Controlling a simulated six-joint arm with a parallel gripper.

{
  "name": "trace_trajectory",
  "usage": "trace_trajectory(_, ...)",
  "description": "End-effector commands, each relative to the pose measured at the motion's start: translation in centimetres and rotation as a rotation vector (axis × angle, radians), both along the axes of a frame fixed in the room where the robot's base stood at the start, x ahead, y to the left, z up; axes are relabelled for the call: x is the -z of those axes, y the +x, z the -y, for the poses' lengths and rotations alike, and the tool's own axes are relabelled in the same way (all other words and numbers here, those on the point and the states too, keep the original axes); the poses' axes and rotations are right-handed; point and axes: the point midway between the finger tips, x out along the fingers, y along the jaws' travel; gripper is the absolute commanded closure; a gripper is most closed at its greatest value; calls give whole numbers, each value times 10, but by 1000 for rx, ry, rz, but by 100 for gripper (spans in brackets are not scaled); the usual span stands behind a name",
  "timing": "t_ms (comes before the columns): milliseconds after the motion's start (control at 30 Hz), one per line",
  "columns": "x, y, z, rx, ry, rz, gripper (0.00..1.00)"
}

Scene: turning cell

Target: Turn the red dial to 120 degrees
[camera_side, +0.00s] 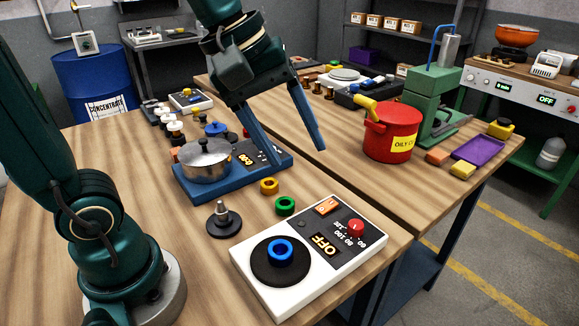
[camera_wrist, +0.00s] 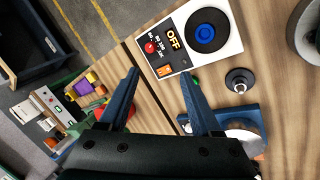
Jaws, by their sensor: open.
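The red dial (camera_side: 356,227) sits on the dark panel of a white device (camera_side: 252,259) near the table's front edge. Printed numbers lie beside it, and the display (camera_side: 323,244) reads OFF. Which way the dial points is too small to tell. In the wrist view the dial (camera_wrist: 150,47) is ahead of the fingertips, slightly left. My gripper (camera_side: 300,156) is open and empty, above and behind the white device, apart from the dial. Its two fingers also show in the wrist view (camera_wrist: 160,73).
A blue device with a metal pot (camera_side: 205,163) is back left; a red pot (camera_side: 378,143) is back right.

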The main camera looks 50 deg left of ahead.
Motion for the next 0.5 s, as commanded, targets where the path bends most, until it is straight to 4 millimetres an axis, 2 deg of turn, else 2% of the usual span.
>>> trace_trajectory(267, 5, -32, -8, 177, 138, 94, 35)
trace_trajectory(500, 19, -58, -17, 362, 283, 157, 35)
